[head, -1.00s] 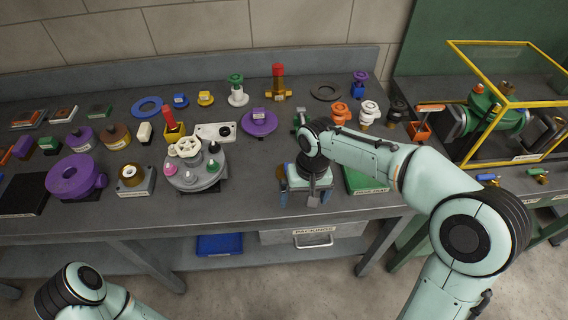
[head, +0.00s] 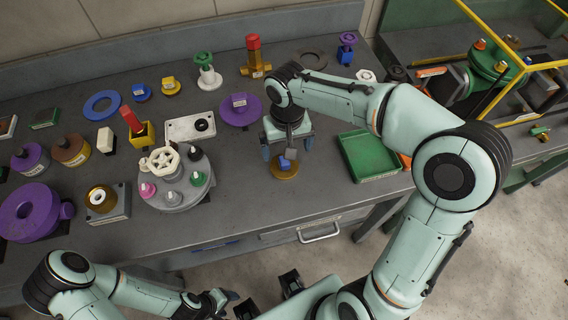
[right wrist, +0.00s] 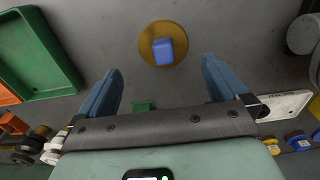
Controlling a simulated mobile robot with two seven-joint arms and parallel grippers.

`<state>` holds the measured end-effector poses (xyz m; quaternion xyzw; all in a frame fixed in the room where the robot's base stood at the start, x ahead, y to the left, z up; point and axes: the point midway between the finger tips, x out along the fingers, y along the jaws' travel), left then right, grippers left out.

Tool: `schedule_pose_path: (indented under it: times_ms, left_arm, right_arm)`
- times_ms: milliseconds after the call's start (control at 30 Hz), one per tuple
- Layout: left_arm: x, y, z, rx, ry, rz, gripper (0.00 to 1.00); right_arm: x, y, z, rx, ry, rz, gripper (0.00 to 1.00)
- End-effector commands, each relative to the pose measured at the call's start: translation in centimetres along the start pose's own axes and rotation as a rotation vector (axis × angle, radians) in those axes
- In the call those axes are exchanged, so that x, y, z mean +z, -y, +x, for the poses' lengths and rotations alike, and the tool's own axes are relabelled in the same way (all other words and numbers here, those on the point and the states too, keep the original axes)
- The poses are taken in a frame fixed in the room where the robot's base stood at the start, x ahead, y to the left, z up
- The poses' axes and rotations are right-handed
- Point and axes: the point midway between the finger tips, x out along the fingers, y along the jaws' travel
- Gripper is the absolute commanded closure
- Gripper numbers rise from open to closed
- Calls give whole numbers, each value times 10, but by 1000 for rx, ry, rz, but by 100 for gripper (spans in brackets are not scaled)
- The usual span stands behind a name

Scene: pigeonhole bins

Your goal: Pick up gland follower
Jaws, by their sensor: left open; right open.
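A round brass-coloured piece with a blue block on top (head: 284,172) lies flat on the bench; it may be the gland follower, but I cannot read a label. My right gripper (head: 287,149) is open and empty, pointing down just behind this piece. In the right wrist view the brass piece (right wrist: 147,46) shows beyond the fingertips, roughly between the lines of the two blue fingers, touching neither. My left gripper (head: 268,297) is open and empty, low in front of the bench.
A green tray (head: 372,176) stands right of the brass piece. A grey round plate with several knobs (head: 172,199) stands to its left. A purple flanged part (head: 253,108) and a white plate (head: 178,131) lie behind. The bench front by the brass piece is clear.

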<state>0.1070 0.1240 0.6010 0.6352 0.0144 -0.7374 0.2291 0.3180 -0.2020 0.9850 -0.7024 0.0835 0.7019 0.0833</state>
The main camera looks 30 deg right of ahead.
Motion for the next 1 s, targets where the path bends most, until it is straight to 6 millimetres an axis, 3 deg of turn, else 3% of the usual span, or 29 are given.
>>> schedule_pose_path:
  times_ms: [267, 500, 833, 867, 1000]
  left_arm:
    - [0, 1, 2, 0, 0, 0, 40]
    - [1, 2, 5, -1, 2, 0, 40]
    - [1, 2, 5, -1, 2, 0, 40]
    - [1, 2, 5, -1, 2, 0, 40]
    - [1, 2, 5, -1, 2, -1, 40]
  right_arm:
    - [2, 1, 24, 1, 3, 0, 0]
    - [5, 4, 59, 1, 3, 0, 0]
    - [5, 5, 66, 0, -1, 0, 0]
    - [5, 5, 66, 0, -1, 0, 6]
    - [5, 5, 66, -1, -1, 0, 52]
